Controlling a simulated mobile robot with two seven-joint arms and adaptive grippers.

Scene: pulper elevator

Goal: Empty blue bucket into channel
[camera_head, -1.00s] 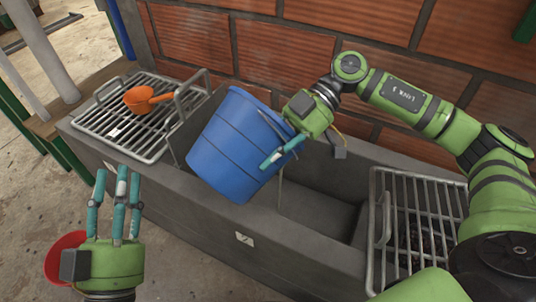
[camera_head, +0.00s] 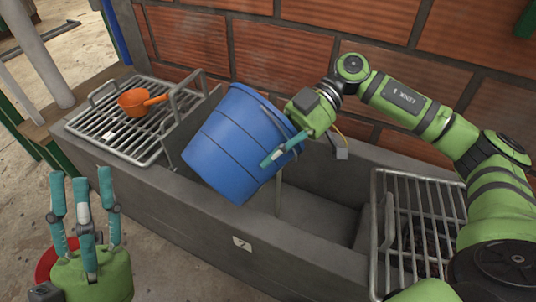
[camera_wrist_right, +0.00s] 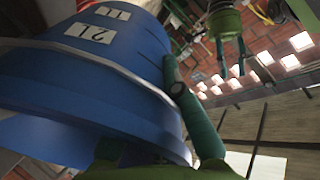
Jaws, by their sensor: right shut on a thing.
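The blue bucket (camera_head: 228,150) is tilted over the grey concrete channel (camera_head: 317,210), its rim side toward the upper right. Its inside is hidden from the head view. My right gripper (camera_head: 285,150) is shut on the bucket at its rim side. In the right wrist view the bucket (camera_wrist_right: 85,85) fills the left, with a teal finger (camera_wrist_right: 200,120) against it. My left gripper (camera_head: 82,185) is open and empty, fingers spread upward, in front of the channel at the lower left. I cannot see whether anything is pouring out.
An orange scoop (camera_head: 133,103) lies on the left metal grate (camera_head: 100,125). Another grate (camera_head: 425,215) covers the channel's right end. A red object (camera_head: 45,262) is partly hidden behind my left gripper. A brick wall (camera_head: 190,40) stands behind the channel.

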